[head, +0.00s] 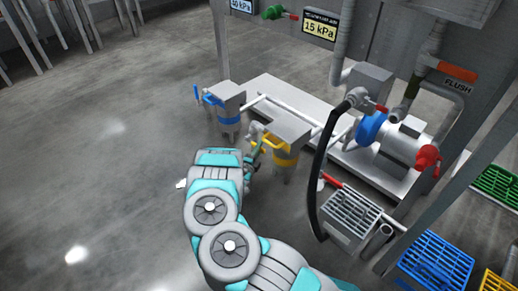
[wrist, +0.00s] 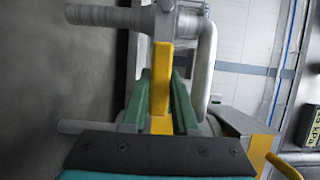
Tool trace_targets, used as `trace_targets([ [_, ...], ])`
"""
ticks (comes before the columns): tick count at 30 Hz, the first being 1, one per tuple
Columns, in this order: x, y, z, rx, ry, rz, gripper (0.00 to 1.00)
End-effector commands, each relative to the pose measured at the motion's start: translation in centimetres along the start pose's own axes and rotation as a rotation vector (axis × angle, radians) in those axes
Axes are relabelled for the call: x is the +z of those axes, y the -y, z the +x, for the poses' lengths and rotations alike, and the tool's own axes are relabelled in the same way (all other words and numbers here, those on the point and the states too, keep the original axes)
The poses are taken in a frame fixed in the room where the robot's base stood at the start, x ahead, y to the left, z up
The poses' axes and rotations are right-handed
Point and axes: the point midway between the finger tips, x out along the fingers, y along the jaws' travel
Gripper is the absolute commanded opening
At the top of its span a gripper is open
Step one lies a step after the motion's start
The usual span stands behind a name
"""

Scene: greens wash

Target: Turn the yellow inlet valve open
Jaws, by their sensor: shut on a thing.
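The yellow inlet valve shows in the wrist view as a yellow lever (wrist: 161,80) on a grey pipe fitting (wrist: 186,35). My gripper (wrist: 160,105) has its two green fingers on either side of the lever and is shut on it. In the head view my gripper (head: 256,150) is beside the yellow-banded filter housing (head: 284,158), at its left. The lever itself is mostly hidden there by my gripper and arm.
A blue-banded housing (head: 228,116) with a blue handle stands behind. A pump with a blue ring (head: 372,128), a black hose (head: 318,170) and a grey grated box (head: 352,214) are to the right.

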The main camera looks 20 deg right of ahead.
Motion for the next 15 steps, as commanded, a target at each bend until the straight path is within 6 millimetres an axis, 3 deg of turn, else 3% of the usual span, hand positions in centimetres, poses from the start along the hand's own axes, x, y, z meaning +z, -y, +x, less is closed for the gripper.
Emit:
trace_targets([
  [15,0.2,2.6,0.1,0.111,-0.001,-0.257,0.0],
])
